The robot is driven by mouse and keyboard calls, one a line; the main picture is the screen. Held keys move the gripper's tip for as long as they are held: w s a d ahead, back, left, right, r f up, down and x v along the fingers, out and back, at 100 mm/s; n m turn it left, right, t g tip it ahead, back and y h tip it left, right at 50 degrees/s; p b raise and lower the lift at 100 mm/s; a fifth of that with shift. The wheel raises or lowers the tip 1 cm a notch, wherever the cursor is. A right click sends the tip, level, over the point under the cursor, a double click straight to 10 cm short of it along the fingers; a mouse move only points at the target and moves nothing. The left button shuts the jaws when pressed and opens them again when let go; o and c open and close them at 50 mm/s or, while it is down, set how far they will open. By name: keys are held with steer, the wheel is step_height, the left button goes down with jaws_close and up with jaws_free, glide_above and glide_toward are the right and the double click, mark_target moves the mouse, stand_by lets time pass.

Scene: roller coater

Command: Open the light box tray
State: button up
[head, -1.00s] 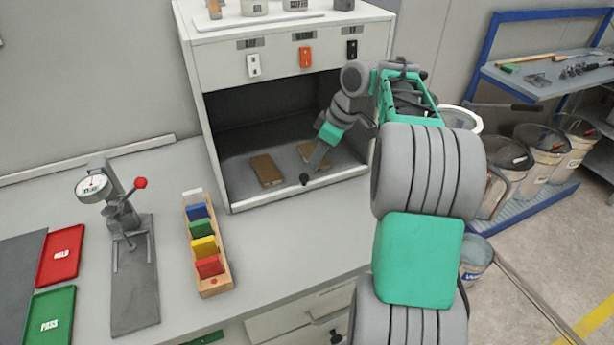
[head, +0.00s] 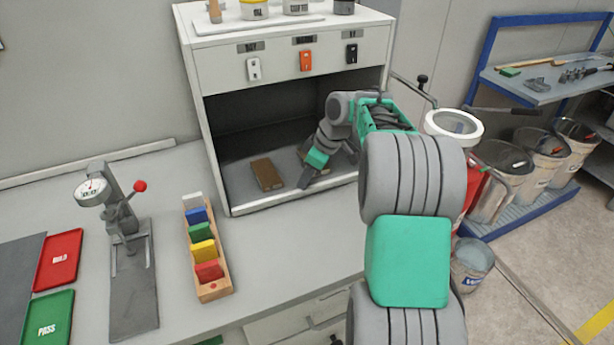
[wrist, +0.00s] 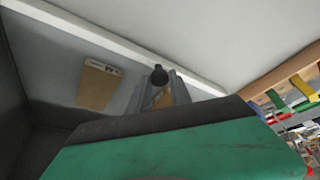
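The light box (head: 222,72) is a pale cabinet at the back of the bench with an open, dark lower bay. Its tray (head: 240,185) is the grey floor of that bay, with a pale front lip flush with the box. A small dark round knob (wrist: 158,75) shows at the lip in the wrist view; in the head view my gripper hides it. My gripper (head: 306,184) points down at the lip. In the wrist view its two fingers (wrist: 161,82) stand apart with the knob between their tips. Whether they press on it is unclear.
A brown panel (head: 267,174) lies on the tray; a second is mostly behind my arm. On the bench are a rack of coloured blocks (head: 215,290), a lever gauge (head: 133,280), and red (head: 58,260) and green (head: 49,318) trays. The bench before the box is clear.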

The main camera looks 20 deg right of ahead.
jaws_close()
stand_by(0.9)
